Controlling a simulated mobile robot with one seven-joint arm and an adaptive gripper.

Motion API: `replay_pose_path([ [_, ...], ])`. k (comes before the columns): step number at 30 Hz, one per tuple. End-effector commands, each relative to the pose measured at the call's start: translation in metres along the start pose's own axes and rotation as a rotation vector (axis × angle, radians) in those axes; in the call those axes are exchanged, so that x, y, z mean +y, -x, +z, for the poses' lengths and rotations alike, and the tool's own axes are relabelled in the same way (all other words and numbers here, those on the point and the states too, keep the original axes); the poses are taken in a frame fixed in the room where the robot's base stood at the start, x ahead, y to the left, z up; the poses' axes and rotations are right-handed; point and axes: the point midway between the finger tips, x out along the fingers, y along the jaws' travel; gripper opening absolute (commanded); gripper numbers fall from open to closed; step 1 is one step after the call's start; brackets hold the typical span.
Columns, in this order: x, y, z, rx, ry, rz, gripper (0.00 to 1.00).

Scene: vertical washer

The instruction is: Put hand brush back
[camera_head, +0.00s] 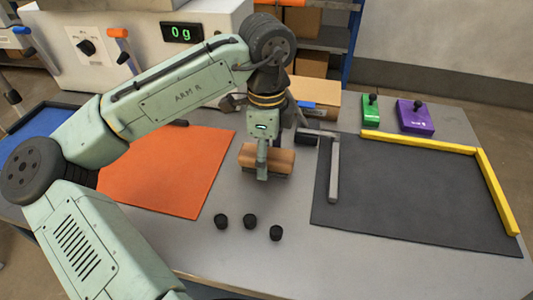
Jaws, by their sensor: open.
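The hand brush, a brown wooden block (282,161) with a darker underside, is on the grey table in the middle of the camera_head view, between the orange mat and the black mat. My gripper (262,165) points straight down at the middle of the block, with a finger in front of its near face. The jaws are open. The far finger is hidden, so I cannot tell whether the block is between the jaws or whether they touch it.
Three black caps (250,221) lie in front. The orange mat (180,165) is left. Right is the black mat (400,195) with a grey bar (333,175) and yellow edging (498,193). Green (371,117) and purple (416,120) boxes stand behind. A machine reading "0 g" (182,32) stands back left.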

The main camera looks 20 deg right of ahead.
Motion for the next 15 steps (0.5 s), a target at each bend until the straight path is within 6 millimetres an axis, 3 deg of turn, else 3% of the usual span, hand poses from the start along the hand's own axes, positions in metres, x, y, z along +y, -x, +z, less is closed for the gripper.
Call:
replay_pose_path([
  [15, -0.001, 0.099, 0.001, -0.004, 0.003, -0.003, 0.61],
])
